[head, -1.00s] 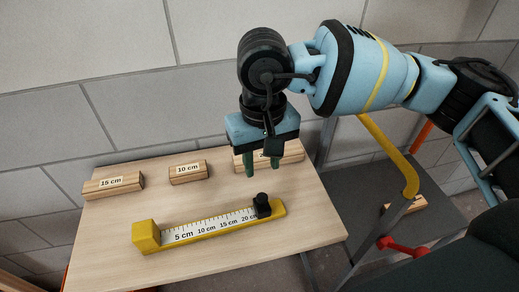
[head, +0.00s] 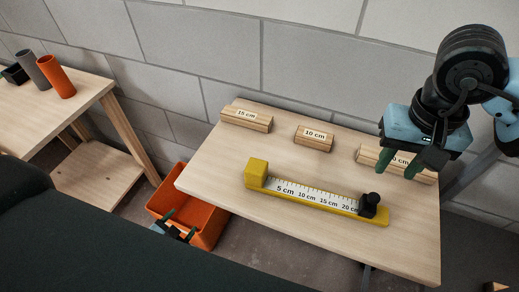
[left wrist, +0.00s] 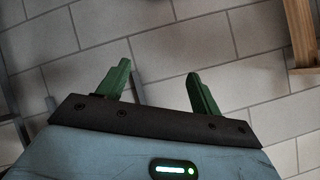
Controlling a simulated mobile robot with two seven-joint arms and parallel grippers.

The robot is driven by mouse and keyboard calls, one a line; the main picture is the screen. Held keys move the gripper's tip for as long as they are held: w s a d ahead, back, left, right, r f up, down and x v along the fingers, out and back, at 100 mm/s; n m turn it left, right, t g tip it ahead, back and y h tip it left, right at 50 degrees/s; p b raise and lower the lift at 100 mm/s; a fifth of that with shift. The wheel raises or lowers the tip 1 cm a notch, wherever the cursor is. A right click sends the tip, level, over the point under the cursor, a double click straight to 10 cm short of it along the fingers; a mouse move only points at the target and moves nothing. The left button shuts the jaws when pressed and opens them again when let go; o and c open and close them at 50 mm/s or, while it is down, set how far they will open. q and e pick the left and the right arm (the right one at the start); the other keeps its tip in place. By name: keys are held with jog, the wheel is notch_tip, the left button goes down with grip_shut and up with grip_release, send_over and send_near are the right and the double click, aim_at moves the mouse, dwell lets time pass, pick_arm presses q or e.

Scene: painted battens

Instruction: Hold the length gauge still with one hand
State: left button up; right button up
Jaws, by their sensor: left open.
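The length gauge (head: 312,197) lies on the table. It is a yellow bar with a white scale marked 5 to 20 cm. A yellow end block (head: 256,174) is at its left end and a black knobbed piece (head: 370,205) is near its right end. My left gripper (head: 180,225) is low at the left, beside the table at the orange crate, well away from the gauge. In the left wrist view its two green fingers (left wrist: 160,88) are apart and empty. My right gripper (head: 404,166) is open at the table's back right, fingers pointing down by the long batten, apart from the gauge.
Along the table's (head: 225,178) back lie a 15 cm batten (head: 246,119), a 10 cm batten (head: 314,139) and a longer batten (head: 427,178), partly hidden. An orange crate (head: 212,232) is below, left. Another table (head: 85,92) at left holds orange and grey tubes.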

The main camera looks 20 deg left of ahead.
pick_arm(q)
jog(key=w+a+r+m+t+y, duration=0.1)
jog(key=w+a+r+t+y, duration=0.1)
jog(key=w+a+r, duration=0.6)
jog(key=w+a+r+m+t+y, duration=0.15)
jog(key=w+a+r, duration=0.4)
jog(key=w, duration=0.55)
jog(key=w+d+r+t+h, duration=0.2)
jog(key=w+d+r+h, duration=0.1)
jog(key=w+d+r, duration=0.55)
jog(key=w+d+r+m+g+h, duration=0.2)
jog(key=d+r+g+h, duration=0.3)
jog(key=d, duration=0.7)
jog(key=w+d+r+m+g+h, duration=0.1)
jog(key=d+r+m+h, duration=0.2)
jog(key=d+r, duration=0.7)
jog(key=s+d+f+m+g, duration=0.2)
jog(key=s+d+f+g, duration=0.15)
jog(key=d, duration=0.45)
jog(key=m+g+y, duration=0.3)
jog(key=g+y, duration=0.3)
jog(key=g, duration=0.1)
send_over(259, 166)
jog(key=f, duration=0.2)
jog(key=shift+w+d+f, duration=0.15)
jog(key=shift+d+f, duration=0.05)
jog(key=shift+f, duration=0.2)
jog(key=shift+s+a+g+y, duration=0.25)
jog(key=shift+g, duration=0.05)
jog(key=shift+f, duration=3.95)
